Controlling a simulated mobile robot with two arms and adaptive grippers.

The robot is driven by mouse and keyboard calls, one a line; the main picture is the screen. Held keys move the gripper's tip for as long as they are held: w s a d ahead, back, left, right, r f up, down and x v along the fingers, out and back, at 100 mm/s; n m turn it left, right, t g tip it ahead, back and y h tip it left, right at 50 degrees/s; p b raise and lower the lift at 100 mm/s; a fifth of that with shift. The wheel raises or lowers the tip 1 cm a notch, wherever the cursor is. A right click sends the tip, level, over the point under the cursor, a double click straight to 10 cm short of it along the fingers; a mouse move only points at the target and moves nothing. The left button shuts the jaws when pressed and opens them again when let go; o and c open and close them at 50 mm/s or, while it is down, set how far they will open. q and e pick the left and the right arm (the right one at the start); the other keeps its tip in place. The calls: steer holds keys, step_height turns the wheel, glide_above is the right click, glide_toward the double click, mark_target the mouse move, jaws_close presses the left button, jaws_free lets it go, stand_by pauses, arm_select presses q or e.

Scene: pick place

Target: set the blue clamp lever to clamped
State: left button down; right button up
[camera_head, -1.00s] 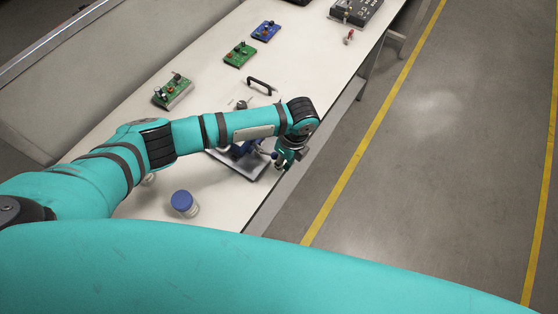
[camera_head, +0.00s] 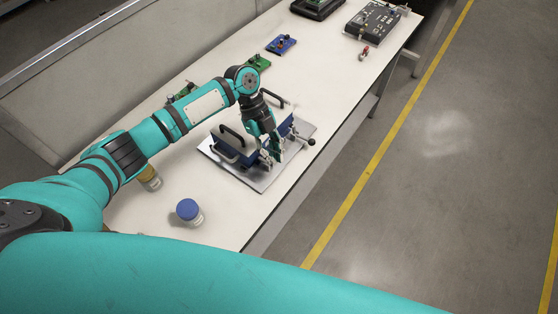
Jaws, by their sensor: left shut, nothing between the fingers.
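The blue clamp fixture (camera_head: 234,147) sits on a grey metal plate (camera_head: 262,182) near the table's front edge. A thin lever with a dark round knob (camera_head: 311,142) sticks out from the fixture's right side, its knob near the plate's right edge. Whether this is the clamp lever is not certain, since my gripper hides part of the fixture. My left gripper (camera_head: 277,157) points down over the fixture's right half, left of the knob and apart from it. Its fingers are shut with nothing between them. My right gripper is not in view.
A blue-capped jar (camera_head: 188,211) and a second jar (camera_head: 150,179) stand left of the plate. Circuit boards (camera_head: 281,44) lie farther back, with a dark box (camera_head: 377,19) at the far end. The white table's (camera_head: 335,75) right edge drops to the floor.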

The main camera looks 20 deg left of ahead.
arm_select(q)
steer(key=shift+w+a+r, duration=0.25)
steer(key=shift+a, duration=0.35)
steer(key=shift+a, duration=0.15)
steer(key=shift+w+a+r, duration=0.1)
steer(key=v, duration=1.1)
steer(key=shift+r, duration=0.35)
